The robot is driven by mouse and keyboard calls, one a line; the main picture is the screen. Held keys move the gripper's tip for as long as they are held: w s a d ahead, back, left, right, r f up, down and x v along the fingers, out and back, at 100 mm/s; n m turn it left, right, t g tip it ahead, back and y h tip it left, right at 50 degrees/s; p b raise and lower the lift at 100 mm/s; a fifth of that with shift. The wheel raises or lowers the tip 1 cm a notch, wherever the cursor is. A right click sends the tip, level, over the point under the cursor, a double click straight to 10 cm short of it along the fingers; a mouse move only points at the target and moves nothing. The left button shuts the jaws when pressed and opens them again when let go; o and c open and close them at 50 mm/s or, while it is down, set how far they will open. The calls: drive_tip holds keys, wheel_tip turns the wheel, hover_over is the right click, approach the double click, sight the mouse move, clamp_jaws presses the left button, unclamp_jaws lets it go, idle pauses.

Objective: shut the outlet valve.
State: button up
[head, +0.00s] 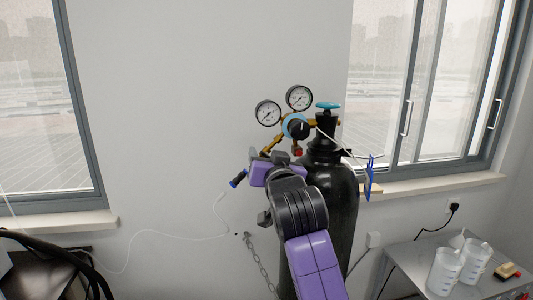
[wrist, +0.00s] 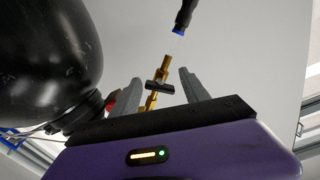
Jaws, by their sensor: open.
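The outlet valve, a small black cross handle on a brass stem (wrist: 160,88), shows in the wrist view between my two grey fingers. My gripper (wrist: 160,77) is open, with one finger on either side of the handle and a visible gap to each. In the head view my gripper (head: 267,157) is at the left of the gas cylinder (head: 338,185), just below the brass regulator (head: 272,144). The valve handle is mostly hidden there by my gripper and arm.
Two round gauges (head: 268,113) (head: 299,98) and a teal cylinder knob (head: 328,106) are above my gripper. A black-and-blue hose end (head: 238,178) hangs to its left. A chain (head: 262,265) hangs below. The wall to the left is clear.

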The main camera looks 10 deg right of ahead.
drive_tip(key=shift+w, duration=0.45)
drive_tip(key=shift+c, duration=0.2)
clamp_jaws()
drive_tip(key=shift+m, duration=0.7)
drive_tip(key=shift+o, duration=0.2)
unclamp_jaws()
drive_tip(key=shift+s, duration=0.15)
